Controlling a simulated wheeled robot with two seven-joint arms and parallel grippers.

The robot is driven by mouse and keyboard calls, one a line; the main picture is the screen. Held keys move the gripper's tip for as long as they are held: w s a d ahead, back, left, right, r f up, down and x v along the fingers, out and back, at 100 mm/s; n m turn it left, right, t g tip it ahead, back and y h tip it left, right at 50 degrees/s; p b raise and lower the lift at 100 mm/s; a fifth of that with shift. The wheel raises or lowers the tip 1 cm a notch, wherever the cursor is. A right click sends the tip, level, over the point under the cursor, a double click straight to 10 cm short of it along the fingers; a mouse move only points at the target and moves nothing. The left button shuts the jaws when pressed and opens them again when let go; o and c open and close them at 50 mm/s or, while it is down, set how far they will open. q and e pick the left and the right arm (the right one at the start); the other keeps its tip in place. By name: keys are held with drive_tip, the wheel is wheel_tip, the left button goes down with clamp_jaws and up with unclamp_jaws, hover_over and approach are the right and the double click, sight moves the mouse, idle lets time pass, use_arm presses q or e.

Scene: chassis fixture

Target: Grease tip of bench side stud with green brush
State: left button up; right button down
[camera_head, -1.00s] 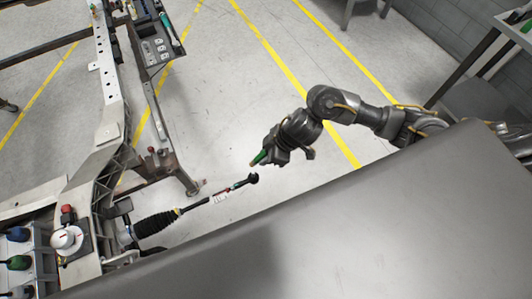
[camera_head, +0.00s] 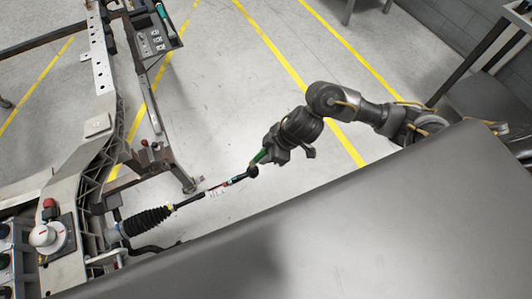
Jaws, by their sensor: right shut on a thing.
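My right gripper (camera_head: 270,153) is shut on the green brush (camera_head: 260,157), near the middle of the view. The brush points down and left, toward the dark ball-shaped end of the tie rod (camera_head: 252,171). In the picture the brush tip meets or overlaps this end; I cannot tell if they touch. The stud tip is too small to make out. The rod (camera_head: 217,187) runs left to a black ribbed boot (camera_head: 147,221) on the chassis. My left gripper is not in view.
The grey chassis frame (camera_head: 103,75) fills the left side, with a tool tray (camera_head: 153,40) at its top. A white round container (camera_head: 43,235) stands at the lower left. My large grey body surface covers the lower right. Open floor lies beyond the arm.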

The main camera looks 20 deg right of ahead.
drive_tip(key=shift+d+p, duration=0.15)
drive_tip(key=shift+p, duration=0.25)
idle(0.5)
drive_tip(key=shift+f+b, duration=0.35)
drive_tip(key=shift+f, duration=0.15)
idle(0.9)
drive_tip(key=shift+s, duration=0.1)
drive_tip(key=shift+a+p, duration=0.45)
drive_tip(key=shift+p, duration=0.05)
drive_tip(key=shift+d, duration=0.2)
drive_tip(key=shift+d, duration=0.7)
drive_tip(key=shift+a, duration=0.25)
